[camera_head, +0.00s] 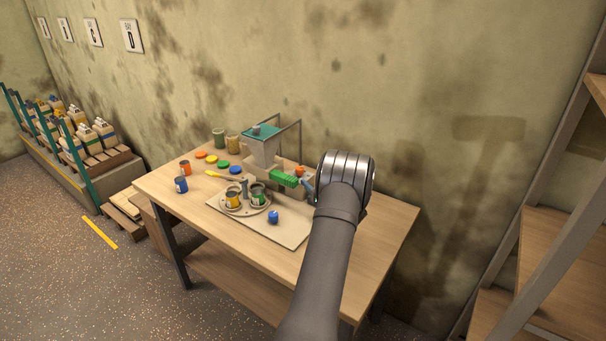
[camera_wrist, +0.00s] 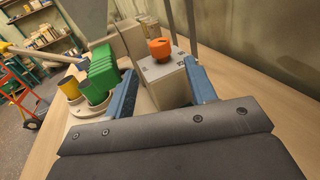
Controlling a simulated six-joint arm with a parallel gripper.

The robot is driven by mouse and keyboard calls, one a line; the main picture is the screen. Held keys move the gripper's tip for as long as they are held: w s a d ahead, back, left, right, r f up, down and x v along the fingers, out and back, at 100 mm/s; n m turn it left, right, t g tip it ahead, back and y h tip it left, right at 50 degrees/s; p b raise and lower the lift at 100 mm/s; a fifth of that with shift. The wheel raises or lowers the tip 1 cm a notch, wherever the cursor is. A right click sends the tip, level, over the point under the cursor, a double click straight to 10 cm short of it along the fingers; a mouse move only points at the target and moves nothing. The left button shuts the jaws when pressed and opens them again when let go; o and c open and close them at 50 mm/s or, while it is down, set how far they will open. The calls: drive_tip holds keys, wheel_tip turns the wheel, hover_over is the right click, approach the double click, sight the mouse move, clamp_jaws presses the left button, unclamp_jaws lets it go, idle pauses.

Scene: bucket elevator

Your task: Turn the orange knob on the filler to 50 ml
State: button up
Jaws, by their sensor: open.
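The orange knob (camera_head: 299,171) sits at the right end of the filler (camera_head: 263,150), just beyond my arm's wrist. In the wrist view the knob (camera_wrist: 159,47) stands on top of a light grey box with small dark marks, too small to read. My gripper (camera_wrist: 161,66) is open, with one blue finger on each side of that box. The knob shows beyond and between the fingertips, with no visible contact. A green ribbed part of the filler (camera_wrist: 103,72) stands just left of the left finger. In the head view my wrist hides most of the gripper.
A round plate with cups (camera_head: 233,201) and a blue knob (camera_head: 273,217) are in front of the filler on the table (camera_head: 375,232). Paint-like cans and coloured lids (camera_head: 223,164) lie to the left. The wall is close behind. A wooden shelf (camera_head: 550,245) stands right.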

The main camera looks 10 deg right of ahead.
sight(302, 172)
drive_tip(key=x, duration=0.7)
drive_tip(key=c, duration=1)
